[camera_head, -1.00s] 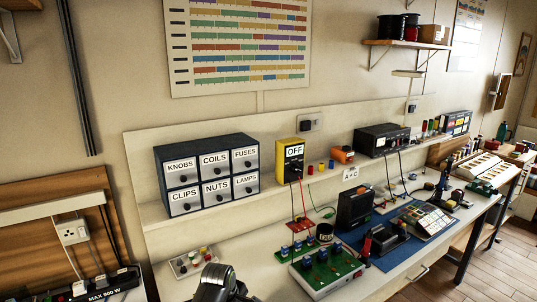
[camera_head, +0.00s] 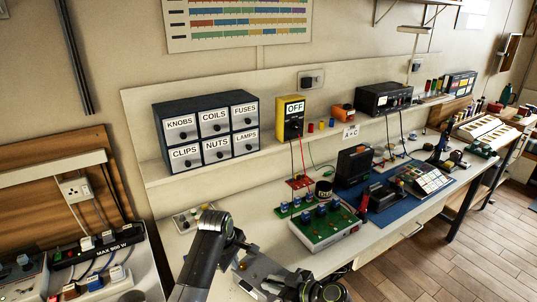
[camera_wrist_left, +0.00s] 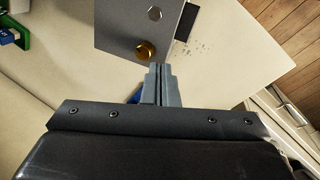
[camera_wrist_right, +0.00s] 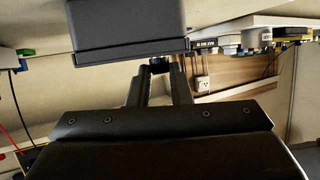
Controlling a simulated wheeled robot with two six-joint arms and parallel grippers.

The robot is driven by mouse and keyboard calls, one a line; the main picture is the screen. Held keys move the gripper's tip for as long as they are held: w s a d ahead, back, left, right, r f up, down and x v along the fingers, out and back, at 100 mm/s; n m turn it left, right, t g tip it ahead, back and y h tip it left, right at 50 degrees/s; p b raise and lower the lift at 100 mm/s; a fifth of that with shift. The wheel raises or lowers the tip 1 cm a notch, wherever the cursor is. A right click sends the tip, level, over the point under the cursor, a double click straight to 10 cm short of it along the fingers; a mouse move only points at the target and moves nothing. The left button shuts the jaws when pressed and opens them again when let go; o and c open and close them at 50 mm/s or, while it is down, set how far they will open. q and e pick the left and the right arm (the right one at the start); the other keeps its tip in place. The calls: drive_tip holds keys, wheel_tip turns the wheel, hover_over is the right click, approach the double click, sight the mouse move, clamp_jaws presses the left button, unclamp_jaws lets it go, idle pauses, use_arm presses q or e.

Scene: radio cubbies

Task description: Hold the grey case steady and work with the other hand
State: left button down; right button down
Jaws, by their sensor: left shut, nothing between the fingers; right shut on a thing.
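A grey case (camera_head: 262,268) with a small brass knob (camera_wrist_left: 146,50) is at the bottom of the head view, partly covered by my arms. In the left wrist view the case (camera_wrist_left: 122,30) shows a flat face with the knob, a hex screw and a dark slot. My left gripper (camera_wrist_left: 160,70) is shut and empty, its tips just short of the knob; I cannot tell whether they touch. My right gripper (camera_wrist_right: 160,68) is shut on a small black part under a dark grey box (camera_wrist_right: 128,30). I cannot tell whether this box is the case.
A green circuit board (camera_head: 325,228) stands on the bench behind the case, with a blue mat (camera_head: 385,210) to its right. A labelled drawer cabinet (camera_head: 207,130) and a yellow meter (camera_head: 290,118) stand on the shelf. A power strip (camera_head: 95,248) lies at left.

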use_arm(q)
drive_tip(key=v, duration=0.3)
drive_tip(key=shift+w+d+r, duration=0.2)
drive_tip(key=shift+w+r, duration=0.1)
use_arm(e)
drive_tip(key=c, duration=1.2)
unclamp_jaws()
drive_tip(key=shift+c, duration=0.2)
